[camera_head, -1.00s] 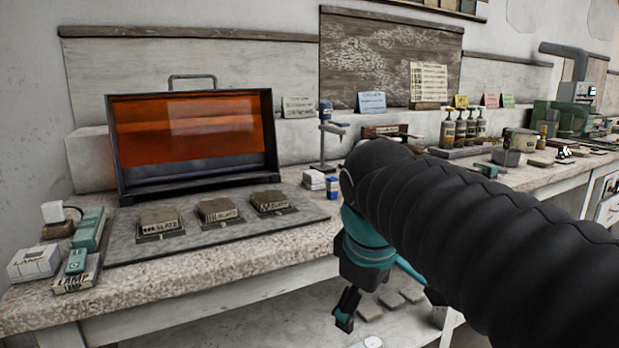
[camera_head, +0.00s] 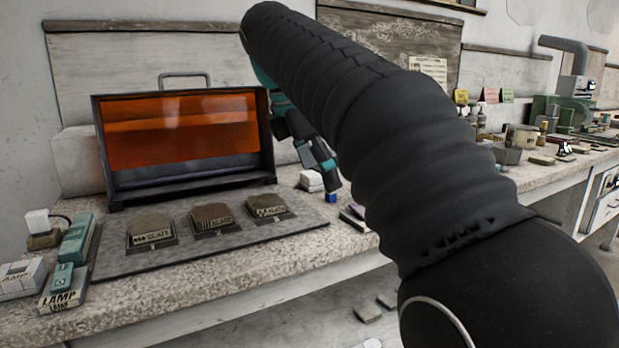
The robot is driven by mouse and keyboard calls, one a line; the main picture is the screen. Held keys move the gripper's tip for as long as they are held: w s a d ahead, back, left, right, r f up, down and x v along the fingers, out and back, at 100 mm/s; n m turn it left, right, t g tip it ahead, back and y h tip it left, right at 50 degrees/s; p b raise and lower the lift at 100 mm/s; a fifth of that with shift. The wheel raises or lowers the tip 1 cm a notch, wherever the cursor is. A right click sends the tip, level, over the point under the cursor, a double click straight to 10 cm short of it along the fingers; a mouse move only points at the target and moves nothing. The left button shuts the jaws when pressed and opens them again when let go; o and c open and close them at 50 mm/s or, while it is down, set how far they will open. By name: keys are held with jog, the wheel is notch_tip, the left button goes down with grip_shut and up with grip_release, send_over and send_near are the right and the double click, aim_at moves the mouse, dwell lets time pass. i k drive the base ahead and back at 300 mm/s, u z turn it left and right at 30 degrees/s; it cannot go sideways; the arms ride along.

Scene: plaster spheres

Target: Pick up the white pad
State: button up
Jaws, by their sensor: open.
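The white pad (camera_head: 311,181) looks like a small stack of white blocks. It lies on the stone-topped counter just right of the orange-windowed case. My gripper (camera_head: 334,178) hangs from the arm above the counter, at the right of the white pad in the picture, with its fingers pointing down. It is open and nothing shows between its fingers. Whether it touches the pad cannot be told. The small blue item (camera_head: 331,196) beside the pad is partly hidden by the gripper.
A dark case (camera_head: 187,188) with an orange window stands left of the gripper. In front of it, a grey mat (camera_head: 120,258) bears several slate blocks. Lamp boxes (camera_head: 60,300) stand at the left edge. My black arm hides much of the counter to the right.

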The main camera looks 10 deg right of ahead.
aim_at(311, 181)
jog(key=i, duration=0.85)
